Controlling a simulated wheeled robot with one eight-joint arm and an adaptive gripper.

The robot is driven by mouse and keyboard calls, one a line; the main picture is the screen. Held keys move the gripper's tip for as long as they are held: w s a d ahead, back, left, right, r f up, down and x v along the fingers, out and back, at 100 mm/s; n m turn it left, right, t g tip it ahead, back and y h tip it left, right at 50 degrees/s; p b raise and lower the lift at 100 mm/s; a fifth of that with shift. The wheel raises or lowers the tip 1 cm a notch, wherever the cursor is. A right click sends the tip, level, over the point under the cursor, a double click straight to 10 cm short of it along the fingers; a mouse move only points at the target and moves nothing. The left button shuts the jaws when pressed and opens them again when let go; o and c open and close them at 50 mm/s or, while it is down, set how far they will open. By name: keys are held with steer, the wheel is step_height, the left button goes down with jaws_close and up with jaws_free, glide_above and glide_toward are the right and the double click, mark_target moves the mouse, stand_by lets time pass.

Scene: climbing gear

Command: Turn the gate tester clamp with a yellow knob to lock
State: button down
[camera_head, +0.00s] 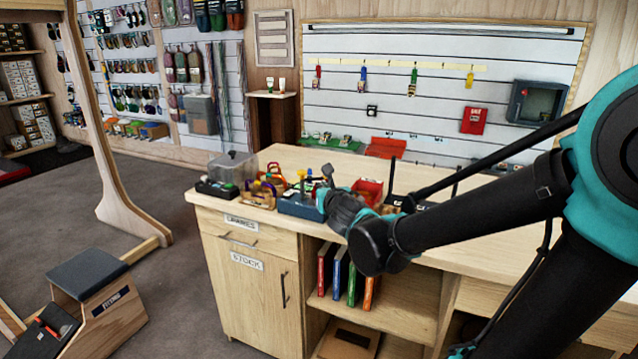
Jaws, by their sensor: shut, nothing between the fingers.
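The gate tester appears to be a blue-grey box (300,207) near the front edge of the wooden counter, left of its middle. A small yellow knob (302,174) stands up above it on a thin stem. My gripper (326,173) is just right of the knob, at the end of my arm reaching in from the right. It looks apart from the knob, but depth is hard to judge. The fingers are small and dark here, shut and empty. My wrist hides the box's right end, and the clamp's angle is too small to read.
A black tray with a clear box (232,168) and colourful gear (262,190) crowd the left of the tester. A red bin (368,190) stands behind my wrist. Drawers and a cupboard (250,290) are below.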

mark_target(318, 178)
steer(key=shift+x, duration=2.8)
steer(key=shift+w, duration=0.8)
